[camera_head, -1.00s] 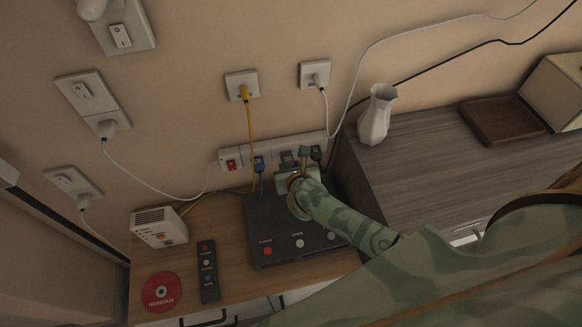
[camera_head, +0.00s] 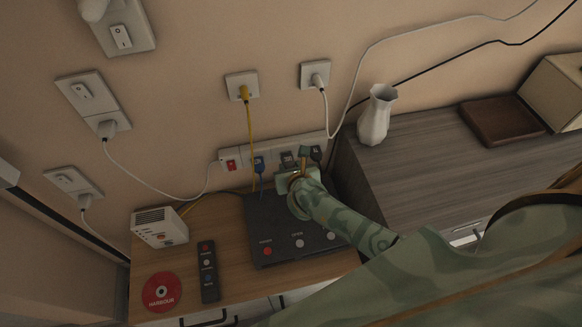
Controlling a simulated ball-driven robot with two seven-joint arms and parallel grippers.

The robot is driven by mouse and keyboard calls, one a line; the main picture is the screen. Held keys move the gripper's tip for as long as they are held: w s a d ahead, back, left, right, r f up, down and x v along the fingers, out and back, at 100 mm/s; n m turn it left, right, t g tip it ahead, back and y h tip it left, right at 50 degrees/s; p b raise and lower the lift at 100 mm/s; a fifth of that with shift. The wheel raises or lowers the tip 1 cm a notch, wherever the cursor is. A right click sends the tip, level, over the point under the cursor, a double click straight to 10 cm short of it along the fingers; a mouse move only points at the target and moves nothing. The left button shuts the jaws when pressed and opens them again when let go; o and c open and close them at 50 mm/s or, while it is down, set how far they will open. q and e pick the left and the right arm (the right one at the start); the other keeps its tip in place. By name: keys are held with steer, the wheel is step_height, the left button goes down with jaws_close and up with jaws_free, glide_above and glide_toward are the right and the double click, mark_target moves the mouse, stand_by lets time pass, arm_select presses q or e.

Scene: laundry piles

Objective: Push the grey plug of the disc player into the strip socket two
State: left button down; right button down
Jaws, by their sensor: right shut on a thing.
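The white socket strip (camera_head: 240,155) lies along the foot of the wall behind the disc player. The dark disc player (camera_head: 275,220) sits on the wooden cabinet. The grey plug (camera_head: 287,158) is at the strip, between a blue plug (camera_head: 259,164) and a black plug (camera_head: 316,153). My right gripper (camera_head: 294,163) is shut on the grey plug, with its fingers and wrist over the back of the player. They hide the plug's near side and its cord. I cannot tell how deep its pins sit. My left gripper is out of view.
A yellow plug (camera_head: 244,93) hangs its cable down near the strip. A white box (camera_head: 158,227), a remote (camera_head: 208,271) and a red disc (camera_head: 161,292) lie to the left. A white vase (camera_head: 375,116) stands on the grey cabinet to the right.

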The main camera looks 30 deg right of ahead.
steer(key=shift+w+d, duration=0.15)
steer(key=shift+w, duration=0.45)
steer(key=c, duration=0.9)
jaws_free()
steer(key=shift+s, duration=0.5)
steer(key=shift+s+a+p, duration=0.3)
steer(key=shift+s+a, duration=0.1)
steer(key=shift+s, duration=0.9)
steer(key=shift+s+a+p, duration=0.25)
steer(key=shift+s+a, duration=0.1)
steer(key=shift+s, duration=0.9)
steer(key=shift+s+a+p, duration=0.3)
steer(key=shift+s+a, duration=0.1)
steer(key=shift+s, duration=0.9)
